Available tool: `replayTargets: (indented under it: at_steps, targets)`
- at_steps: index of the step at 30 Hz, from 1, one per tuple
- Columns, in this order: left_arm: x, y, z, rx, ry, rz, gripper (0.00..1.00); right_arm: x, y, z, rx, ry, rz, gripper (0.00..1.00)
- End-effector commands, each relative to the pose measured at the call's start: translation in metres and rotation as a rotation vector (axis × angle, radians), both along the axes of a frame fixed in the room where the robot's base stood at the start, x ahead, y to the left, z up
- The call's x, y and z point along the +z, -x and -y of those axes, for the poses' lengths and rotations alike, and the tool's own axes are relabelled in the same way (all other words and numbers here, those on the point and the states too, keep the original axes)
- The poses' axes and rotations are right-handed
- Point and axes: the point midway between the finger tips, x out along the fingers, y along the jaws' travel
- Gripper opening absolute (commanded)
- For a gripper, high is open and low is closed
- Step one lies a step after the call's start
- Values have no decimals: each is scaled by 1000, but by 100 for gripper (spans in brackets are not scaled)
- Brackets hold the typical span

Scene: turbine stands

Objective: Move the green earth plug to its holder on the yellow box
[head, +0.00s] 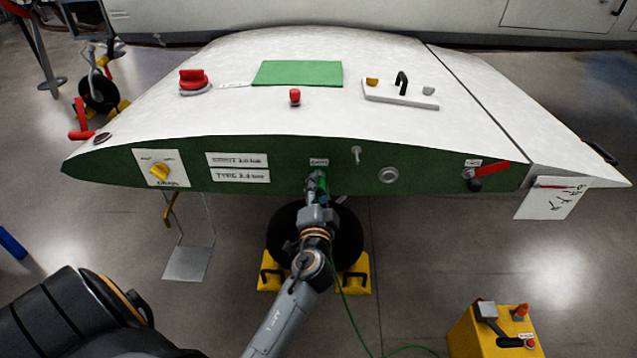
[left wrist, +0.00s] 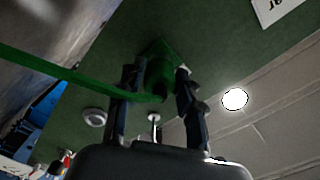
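The green earth plug (head: 323,186) sits at the labelled socket on the dark green front panel of the white turbine stand. My left gripper (head: 317,188) reaches up to it from below. In the left wrist view the plug (left wrist: 160,75) is between the two fingers, which appear shut on it, with its far end against the panel. Its green cable (head: 345,285) hangs to the floor and runs right, toward the yellow box (head: 475,338). The box stands at the lower right; which of its top fittings is the holder is unclear. My right gripper is out of view.
The panel carries a yellow knob (head: 159,172), a small lever (head: 356,154), a round grey fitting (head: 388,175) and a red handle (head: 490,168). A black wheel with yellow chocks (head: 357,277) is below my gripper. Open floor lies between wheel and box.

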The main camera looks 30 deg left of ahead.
Motion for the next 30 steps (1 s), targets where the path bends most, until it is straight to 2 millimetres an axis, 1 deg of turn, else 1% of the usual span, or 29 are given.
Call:
replayTargets:
  at_steps: [1, 4, 13, 30]
  targets:
    - [0, 0, 0, 0, 0, 0, 20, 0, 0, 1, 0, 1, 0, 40]
    - [0, 0, 0, 0, 0, 0, 0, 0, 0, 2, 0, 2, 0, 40]
    - [0, 1, 0, 1, -1, 0, 0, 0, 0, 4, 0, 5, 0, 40]
    - [0, 10, 6, 0, -2, 1, 0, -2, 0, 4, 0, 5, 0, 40]
